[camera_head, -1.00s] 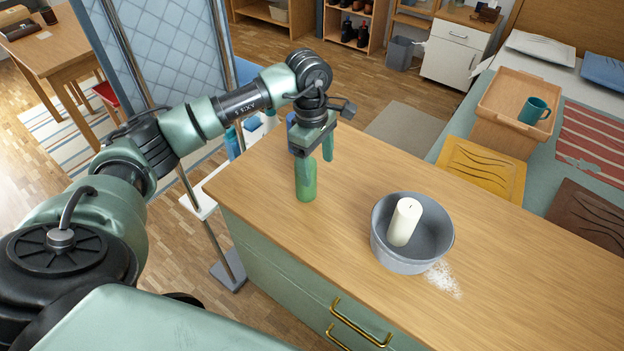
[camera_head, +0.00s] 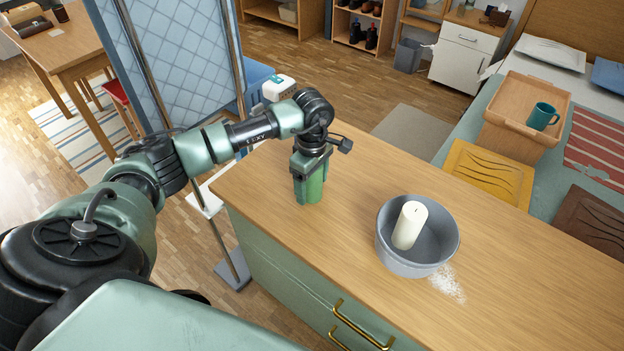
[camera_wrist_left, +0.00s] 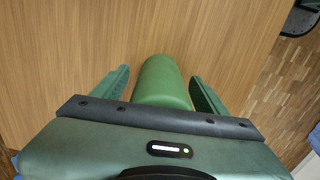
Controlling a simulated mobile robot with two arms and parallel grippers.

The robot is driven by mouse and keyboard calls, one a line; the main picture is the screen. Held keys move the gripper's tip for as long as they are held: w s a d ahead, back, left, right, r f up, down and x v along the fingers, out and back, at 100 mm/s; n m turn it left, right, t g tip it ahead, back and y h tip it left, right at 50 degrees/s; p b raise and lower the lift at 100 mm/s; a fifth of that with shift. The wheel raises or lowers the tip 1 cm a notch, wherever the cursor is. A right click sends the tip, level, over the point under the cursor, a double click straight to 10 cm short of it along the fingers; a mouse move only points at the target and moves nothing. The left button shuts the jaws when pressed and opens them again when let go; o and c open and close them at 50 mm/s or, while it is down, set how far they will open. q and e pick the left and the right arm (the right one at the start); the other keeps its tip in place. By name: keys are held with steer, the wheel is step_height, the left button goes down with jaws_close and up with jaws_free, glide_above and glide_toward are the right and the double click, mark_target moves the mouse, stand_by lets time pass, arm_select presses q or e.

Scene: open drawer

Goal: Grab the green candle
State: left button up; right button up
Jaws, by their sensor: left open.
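The green candle (camera_head: 314,187) stands upright on the wooden dresser top near its left end. In the left wrist view the candle (camera_wrist_left: 162,82) is between the two fingers of my left gripper (camera_wrist_left: 163,92), with a gap on each side. My left gripper (camera_head: 310,180) is open and lowered around the candle, fingers pointing down. Its hand hides the candle's top in the head view. My right gripper is in neither view.
A grey bowl (camera_head: 440,259) holding a white candle (camera_head: 409,226) stands right of the green candle, with white powder (camera_head: 447,283) beside it. The dresser top (camera_head: 520,270) is otherwise mostly clear. A folding screen (camera_head: 185,60) stands behind my left arm.

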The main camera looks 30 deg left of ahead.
arm_select(q)
jaws_close()
steer(key=shift+r, duration=0.15)
